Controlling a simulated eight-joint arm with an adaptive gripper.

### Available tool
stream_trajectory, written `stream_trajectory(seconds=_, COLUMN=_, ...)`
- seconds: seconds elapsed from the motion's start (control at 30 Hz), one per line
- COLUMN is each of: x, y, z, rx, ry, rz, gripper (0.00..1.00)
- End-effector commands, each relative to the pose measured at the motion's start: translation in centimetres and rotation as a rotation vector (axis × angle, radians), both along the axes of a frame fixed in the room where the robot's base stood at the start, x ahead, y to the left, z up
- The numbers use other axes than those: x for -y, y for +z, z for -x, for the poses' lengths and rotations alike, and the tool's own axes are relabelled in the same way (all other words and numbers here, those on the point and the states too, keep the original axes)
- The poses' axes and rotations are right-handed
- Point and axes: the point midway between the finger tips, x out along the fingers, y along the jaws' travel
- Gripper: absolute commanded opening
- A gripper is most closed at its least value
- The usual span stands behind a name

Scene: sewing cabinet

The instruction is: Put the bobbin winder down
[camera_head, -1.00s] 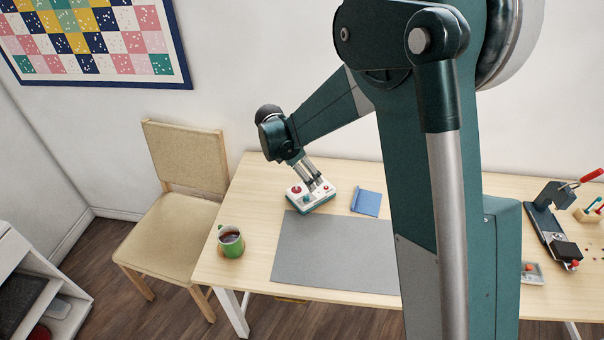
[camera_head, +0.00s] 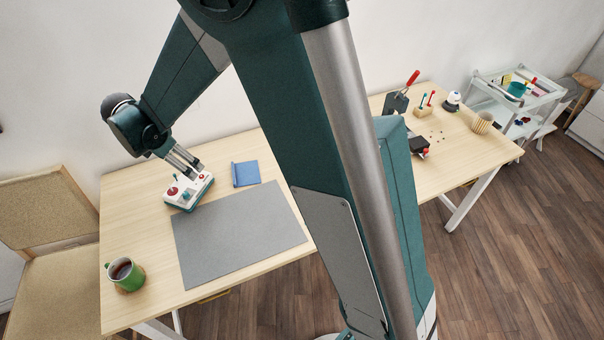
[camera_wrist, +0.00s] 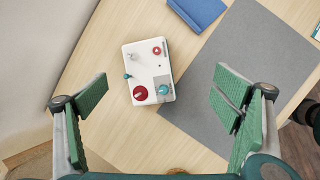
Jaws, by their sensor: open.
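The bobbin winder (camera_head: 188,191) is a white box with a teal base and red and teal knobs. It rests upright on the wooden table (camera_head: 143,222), just off the back left corner of the grey mat (camera_head: 242,230). It also shows in the wrist view (camera_wrist: 149,73), whole and between the line of my fingers but beyond their tips. My gripper (camera_head: 187,168) is above it with its fingers pointing down at it. In the wrist view my gripper (camera_wrist: 160,100) is wide open and empty, with green pads well apart on both sides.
A blue folded item (camera_head: 245,174) lies right of the winder. A green mug (camera_head: 126,274) stands at the table's front left. A chair (camera_head: 45,235) is at the left end. A clamp device with a red handle (camera_head: 401,97) stands farther right. The grey mat is bare.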

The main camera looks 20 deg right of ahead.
Motion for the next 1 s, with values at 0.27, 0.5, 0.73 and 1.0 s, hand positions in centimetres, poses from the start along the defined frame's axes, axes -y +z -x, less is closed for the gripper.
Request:
stream_trajectory(seconds=0.27, x=4.7, y=4.6, z=2.5, rx=0.063, ry=-0.198, rz=-0.105, gripper=0.89)
stream_trajectory(seconds=0.5, x=8.3, y=7.9, z=5.2, rx=0.114, ry=-0.369, rz=-0.195, gripper=0.89)
stream_trajectory(seconds=0.73, x=11.6, y=10.6, z=7.9, rx=0.161, ry=-0.533, rz=-0.285, gripper=0.89)
stream_trajectory(seconds=1.0, x=15.1, y=13.1, z=11.6, rx=0.212, ry=-0.729, rz=-0.391, gripper=0.89)
